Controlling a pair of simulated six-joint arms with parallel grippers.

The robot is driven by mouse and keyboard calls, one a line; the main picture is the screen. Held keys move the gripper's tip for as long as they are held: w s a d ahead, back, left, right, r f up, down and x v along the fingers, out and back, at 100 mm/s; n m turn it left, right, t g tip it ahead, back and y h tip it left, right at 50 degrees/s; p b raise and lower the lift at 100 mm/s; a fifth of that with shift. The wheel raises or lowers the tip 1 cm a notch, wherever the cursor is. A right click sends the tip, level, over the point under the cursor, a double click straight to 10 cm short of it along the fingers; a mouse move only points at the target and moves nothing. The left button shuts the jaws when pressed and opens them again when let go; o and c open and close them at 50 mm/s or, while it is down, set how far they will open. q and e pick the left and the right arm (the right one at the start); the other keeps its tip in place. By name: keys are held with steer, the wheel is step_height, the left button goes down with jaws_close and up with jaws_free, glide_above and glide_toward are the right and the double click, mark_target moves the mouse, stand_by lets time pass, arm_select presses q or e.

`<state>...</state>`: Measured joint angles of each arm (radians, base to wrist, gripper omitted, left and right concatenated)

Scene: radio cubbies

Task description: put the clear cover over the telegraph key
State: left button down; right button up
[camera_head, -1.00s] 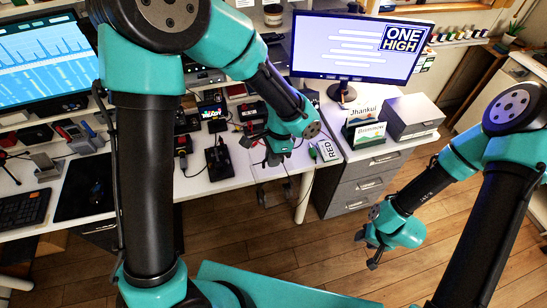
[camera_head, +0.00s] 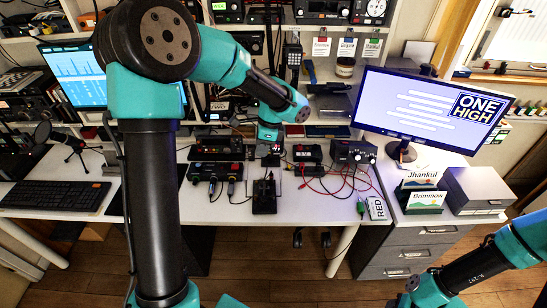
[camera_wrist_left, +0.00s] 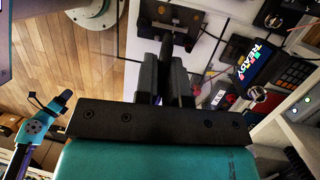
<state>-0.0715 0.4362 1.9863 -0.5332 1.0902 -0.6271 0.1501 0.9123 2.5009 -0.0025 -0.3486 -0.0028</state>
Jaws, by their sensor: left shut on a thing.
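The telegraph key (camera_head: 264,196) is a small black device near the front of the white desk, left of the loose cables. My left gripper (camera_head: 270,158) is above and just behind the key in the head view.
A black box with several leads (camera_head: 215,171) stands left of the key. A grey meter box (camera_head: 353,151) with red and black cables stands to the right. Shelves of equipment rise behind.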

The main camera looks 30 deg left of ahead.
stand_by(0.3)
arm_select(q)
steer(key=shift+f, duration=1.2)
steer(key=shift+f, duration=4.95)
steer(key=c, duration=1.1)
jaws_free()
steer(key=v, duration=1.7)
steer(key=shift+d, duration=0.15)
